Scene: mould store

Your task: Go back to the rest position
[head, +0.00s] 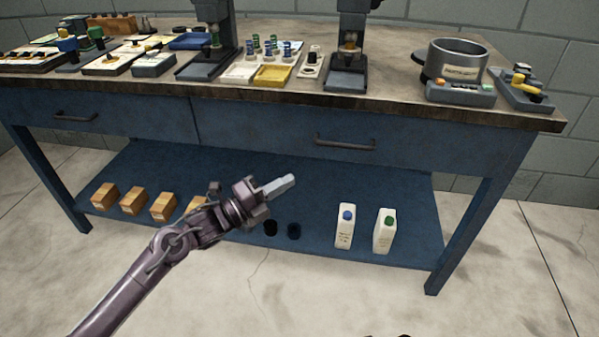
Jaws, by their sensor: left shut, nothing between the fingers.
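My left gripper (281,186) is in the middle of the head view, in front of the blue workbench. Its fingers are shut with nothing between them. It is apart from the bench, and the arm reaches up from the lower left. My right gripper does not show; a small dark shape at the bottom edge is too little to identify.
The bench top (400,85) carries several instruments, trays and a metal pot (458,62). The lower shelf (400,190) holds wooden blocks (163,206), dark round items (293,231) and two white bottles (384,231). The floor (520,280) in front is clear.

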